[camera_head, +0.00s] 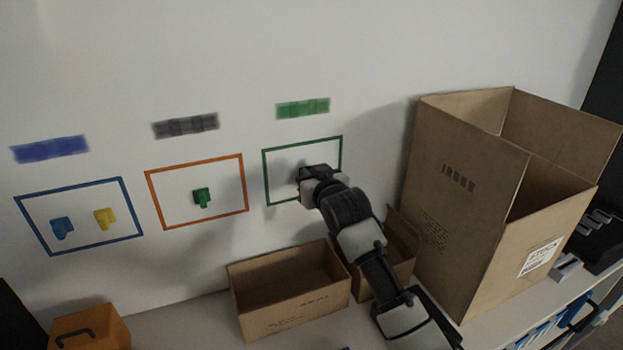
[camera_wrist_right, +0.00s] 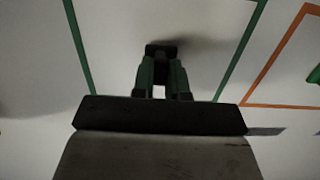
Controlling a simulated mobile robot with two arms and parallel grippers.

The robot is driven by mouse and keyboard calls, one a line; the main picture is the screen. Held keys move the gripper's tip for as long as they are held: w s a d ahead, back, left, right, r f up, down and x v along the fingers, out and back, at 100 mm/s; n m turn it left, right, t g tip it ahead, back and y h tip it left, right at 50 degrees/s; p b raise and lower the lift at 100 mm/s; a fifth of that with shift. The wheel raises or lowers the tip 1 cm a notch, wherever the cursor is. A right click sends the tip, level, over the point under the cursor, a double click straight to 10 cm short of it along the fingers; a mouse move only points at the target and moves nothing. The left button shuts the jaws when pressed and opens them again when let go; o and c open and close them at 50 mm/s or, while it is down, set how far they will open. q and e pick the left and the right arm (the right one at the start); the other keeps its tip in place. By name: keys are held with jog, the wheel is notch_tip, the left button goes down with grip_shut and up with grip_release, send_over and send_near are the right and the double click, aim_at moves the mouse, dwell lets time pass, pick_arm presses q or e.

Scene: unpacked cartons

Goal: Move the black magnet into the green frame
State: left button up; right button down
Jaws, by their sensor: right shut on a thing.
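The green frame (camera_head: 264,178) is outlined on the white wall at the right of the row of frames. My right gripper (camera_head: 303,174) reaches up from below and is in front of the inside of that frame, covering its lower right part. In the right wrist view, my right gripper (camera_wrist_right: 161,75) is shut on the black magnet (camera_wrist_right: 160,48), between the two sides of the green frame (camera_wrist_right: 78,48). Whether the magnet touches the wall I cannot tell. In the head view the gripper mostly hides the magnet. My left gripper is not in view.
The orange frame (camera_head: 148,192) holds a green magnet (camera_head: 202,198). The blue frame (camera_head: 30,222) holds a blue magnet (camera_head: 62,227) and a yellow magnet (camera_head: 105,217). A low carton (camera_head: 290,318) and a tall open carton (camera_head: 465,200) stand below and right.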

jog(key=shift+w+a, duration=0.1)
jog(key=c, duration=0.5)
grip_release()
jog(key=f+p+v, duration=0.1)
jog(key=p+v, duration=0.4)
jog(key=v, duration=0.3)
dwell(0.6)
jog(key=shift+f, duration=0.15)
